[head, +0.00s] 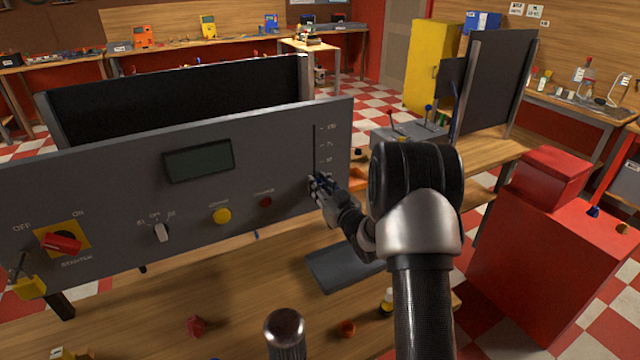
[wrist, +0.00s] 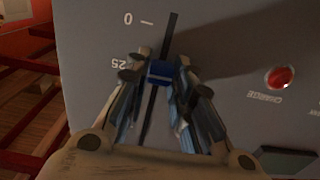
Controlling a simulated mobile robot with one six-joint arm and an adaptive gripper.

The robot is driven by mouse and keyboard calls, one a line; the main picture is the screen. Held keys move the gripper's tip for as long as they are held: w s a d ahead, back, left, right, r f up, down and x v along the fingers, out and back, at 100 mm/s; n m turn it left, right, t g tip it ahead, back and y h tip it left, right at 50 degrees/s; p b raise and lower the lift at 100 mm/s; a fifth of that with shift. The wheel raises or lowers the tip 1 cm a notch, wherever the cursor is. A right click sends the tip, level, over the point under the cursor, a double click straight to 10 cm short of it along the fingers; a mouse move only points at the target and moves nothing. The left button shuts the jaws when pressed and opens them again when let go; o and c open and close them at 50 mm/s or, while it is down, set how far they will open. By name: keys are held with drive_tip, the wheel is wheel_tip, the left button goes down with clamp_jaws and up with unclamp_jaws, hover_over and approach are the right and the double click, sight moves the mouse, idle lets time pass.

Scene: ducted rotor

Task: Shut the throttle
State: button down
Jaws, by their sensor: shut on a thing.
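The throttle is a slider with a blue knob (wrist: 160,72) in a dark vertical slot (head: 316,148) at the right end of the grey control panel (head: 110,185). My gripper (head: 317,183) is at the lower part of this slot and hides the knob in the head view. In the wrist view my gripper (wrist: 162,82) has a finger on each side of the blue knob and is shut on it. That view is upside down. The knob stands about level with the 25 mark (wrist: 120,65), short of the 0 mark (wrist: 128,19).
The panel also carries a display (head: 199,161), a yellow button (head: 221,216), a red charge light (head: 265,202), a toggle (head: 161,232) and a red starter switch (head: 62,243). A red cabinet (head: 540,240) stands right of my arm. Small knobs lie on the wooden bench (head: 240,320).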

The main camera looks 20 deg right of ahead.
wheel_tip(320, 180, down, 5)
drive_tip(key=b, duration=0.3)
drive_tip(key=c, duration=1.4)
unclamp_jaws()
drive_tip(key=shift+s+r, duration=0.1)
drive_tip(key=s, duration=1.2)
drive_tip(key=shift+d, duration=0.2)
drive_tip(key=shift+w, duration=0.1)
